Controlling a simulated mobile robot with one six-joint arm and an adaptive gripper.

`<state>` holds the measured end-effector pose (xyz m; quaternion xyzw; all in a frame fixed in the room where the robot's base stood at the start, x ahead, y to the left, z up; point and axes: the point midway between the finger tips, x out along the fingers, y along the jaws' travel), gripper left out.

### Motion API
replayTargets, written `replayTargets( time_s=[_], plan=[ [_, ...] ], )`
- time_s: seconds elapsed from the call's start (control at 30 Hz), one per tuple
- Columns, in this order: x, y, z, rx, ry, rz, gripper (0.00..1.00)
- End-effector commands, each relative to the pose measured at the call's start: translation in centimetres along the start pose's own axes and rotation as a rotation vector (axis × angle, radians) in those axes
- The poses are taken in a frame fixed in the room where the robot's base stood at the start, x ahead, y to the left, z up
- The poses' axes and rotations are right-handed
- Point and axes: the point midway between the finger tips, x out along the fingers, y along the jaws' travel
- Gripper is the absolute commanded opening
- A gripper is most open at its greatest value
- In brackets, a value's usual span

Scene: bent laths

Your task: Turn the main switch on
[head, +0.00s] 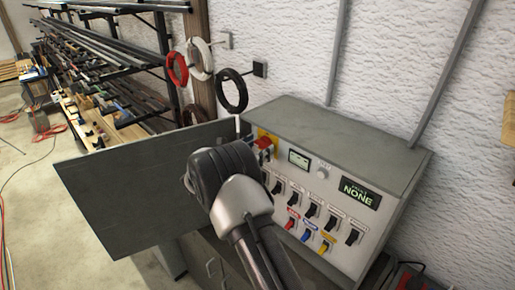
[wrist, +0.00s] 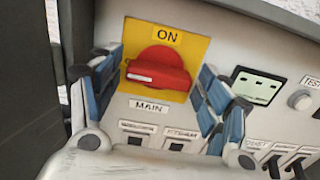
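The main switch is a red rotary knob (wrist: 158,68) on a yellow plate marked ON above it, with a MAIN label below. Its handle lies roughly crosswise, its white mark toward the left. In the head view the red knob (head: 264,143) shows just past my arm's end. My gripper (wrist: 162,66) is open, with one blue-padded finger to each side of the knob. I see gaps between the fingers and the knob.
The grey control cabinet (head: 330,133) carries several black toggles, red, blue and yellow switches, a meter (head: 299,158) and a display (head: 360,190) reading NONE. An open grey door panel (head: 135,190) stands left of my wrist. Cable coils (head: 232,91) hang behind.

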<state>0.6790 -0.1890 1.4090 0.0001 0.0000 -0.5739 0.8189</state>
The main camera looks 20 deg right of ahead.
Motion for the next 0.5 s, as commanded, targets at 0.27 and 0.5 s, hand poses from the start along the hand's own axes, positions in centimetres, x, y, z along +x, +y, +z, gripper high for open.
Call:
replayTargets(
  time_s=[0.27,0.5],
  plan=[
    [-0.01,-0.01,0.00,0.000,0.000,0.000,0.48],
    [-0.01,-0.01,0.00,0.000,0.000,0.000,0.36]
  ],
)
